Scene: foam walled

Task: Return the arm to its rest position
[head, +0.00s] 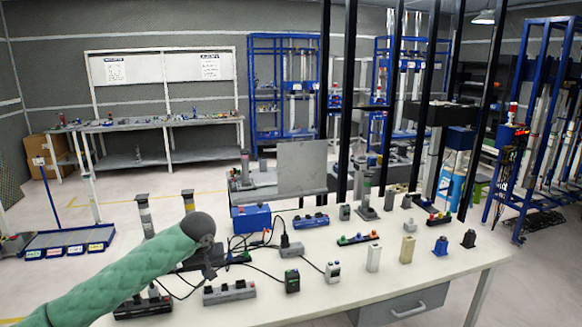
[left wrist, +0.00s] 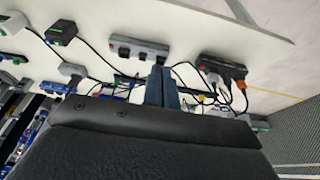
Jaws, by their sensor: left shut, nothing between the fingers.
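My left arm, in a green padded sleeve, comes in from the lower left of the head view and ends in a dark rounded wrist. My left gripper (head: 209,271) shows small and dark just below that wrist, over the white table (head: 440,268). In the left wrist view my left gripper (left wrist: 161,74) has its blue-grey fingers together and holds nothing. The dark padded wrist fills the lower part of that view. My right gripper is in neither view.
A grey power strip (head: 229,292), a dark strip with plugs (head: 143,306) and loose black cables lie near the gripper. A blue box (head: 251,218) and several small devices stand further along the table. Black uprights (head: 348,100) rise behind it.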

